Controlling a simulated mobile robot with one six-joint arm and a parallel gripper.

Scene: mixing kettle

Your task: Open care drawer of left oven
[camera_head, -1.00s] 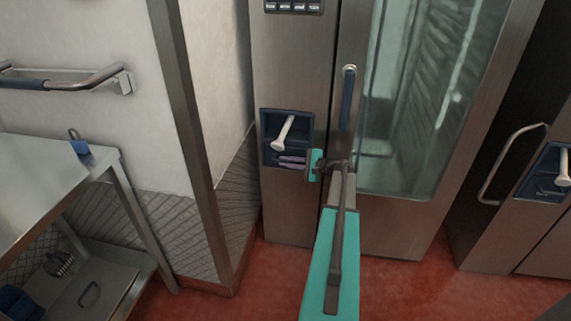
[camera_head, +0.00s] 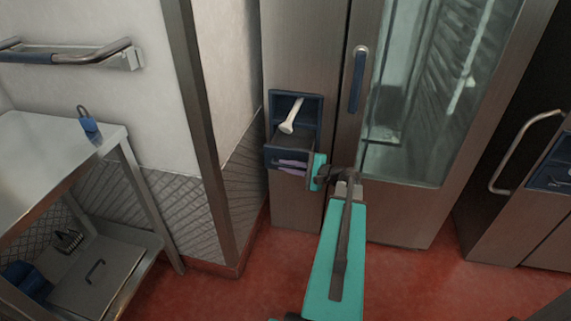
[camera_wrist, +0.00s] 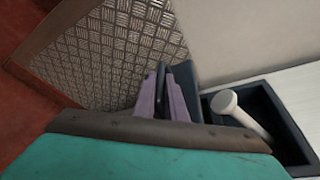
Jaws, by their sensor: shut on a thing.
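The left oven (camera_head: 295,213) has a dark blue recess (camera_head: 312,108) with a white hand shower (camera_head: 291,117) hanging in it. Below it, the dark blue care drawer (camera_head: 280,153) stands partly out from the oven front. My gripper (camera_head: 291,166), with purple fingers, is shut on the drawer's front edge. In the wrist view, the fingers of my gripper (camera_wrist: 162,98) sit on either side of a dark edge of the drawer (camera_wrist: 184,78). The hand shower (camera_wrist: 226,103) shows to their right. The inside of the drawer is mostly hidden.
The oven's glass door (camera_head: 415,110) with its upright handle (camera_head: 357,80) is shut, right of the drawer. A wall corner post (camera_head: 200,130) stands close on the left, and a steel table (camera_head: 60,158) beyond it. Red floor (camera_head: 395,285) is open in front.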

